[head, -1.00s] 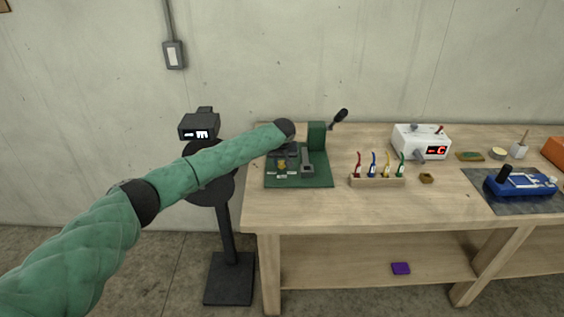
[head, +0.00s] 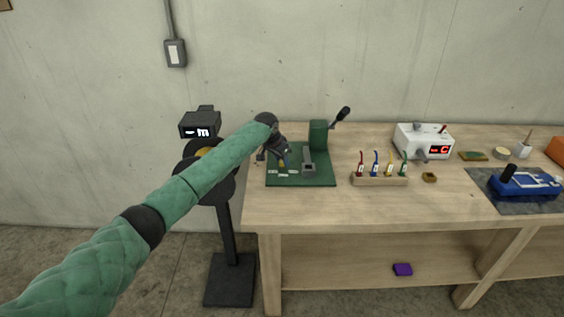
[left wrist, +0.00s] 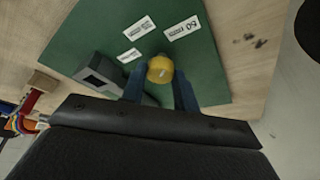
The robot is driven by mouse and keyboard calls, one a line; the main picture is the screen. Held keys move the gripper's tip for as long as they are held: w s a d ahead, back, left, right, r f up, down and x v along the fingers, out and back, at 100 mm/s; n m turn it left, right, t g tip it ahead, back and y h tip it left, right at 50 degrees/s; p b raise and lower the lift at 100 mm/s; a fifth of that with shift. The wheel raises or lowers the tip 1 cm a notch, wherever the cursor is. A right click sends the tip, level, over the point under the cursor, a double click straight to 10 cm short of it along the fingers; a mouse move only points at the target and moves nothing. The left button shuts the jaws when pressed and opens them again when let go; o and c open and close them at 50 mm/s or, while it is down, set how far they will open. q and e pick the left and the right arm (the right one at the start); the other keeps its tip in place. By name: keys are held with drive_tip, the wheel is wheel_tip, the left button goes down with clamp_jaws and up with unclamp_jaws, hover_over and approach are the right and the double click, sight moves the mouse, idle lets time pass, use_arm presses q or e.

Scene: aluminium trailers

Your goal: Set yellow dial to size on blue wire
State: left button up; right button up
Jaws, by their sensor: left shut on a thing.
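The yellow dial (left wrist: 160,69) shows in the left wrist view on the dark green plate (left wrist: 215,75). My left gripper (left wrist: 160,84) is shut on it, one finger on each side. White labels (left wrist: 181,28) lie around the dial; one seems to read "50", the others are too small to read. In the head view my left gripper (head: 283,162) reaches down onto the left part of the plate (head: 320,180) and hides most of the dial. The blue wire (head: 375,161) stands in a wooden rack (head: 379,181), its tag unreadable. My right gripper is out of view.
A green block with a black lever (head: 341,115) stands at the plate's back. Red, yellow and green wires share the rack. A white box with a red display (head: 424,141) and a blue device (head: 526,183) are further right. A black stand (head: 226,240) is left of the table.

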use_arm(q)
drive_tip(key=shift+m, duration=0.6)
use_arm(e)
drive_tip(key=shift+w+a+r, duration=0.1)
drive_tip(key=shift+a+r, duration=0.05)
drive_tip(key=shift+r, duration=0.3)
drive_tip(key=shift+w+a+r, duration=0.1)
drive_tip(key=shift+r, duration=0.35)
use_arm(q)
drive_tip(key=o, duration=0.9)
drive_tip(key=shift+w, duration=0.1)
drive_tip(key=shift+c, duration=0.2)
drive_tip(key=shift+o, duration=0.5)
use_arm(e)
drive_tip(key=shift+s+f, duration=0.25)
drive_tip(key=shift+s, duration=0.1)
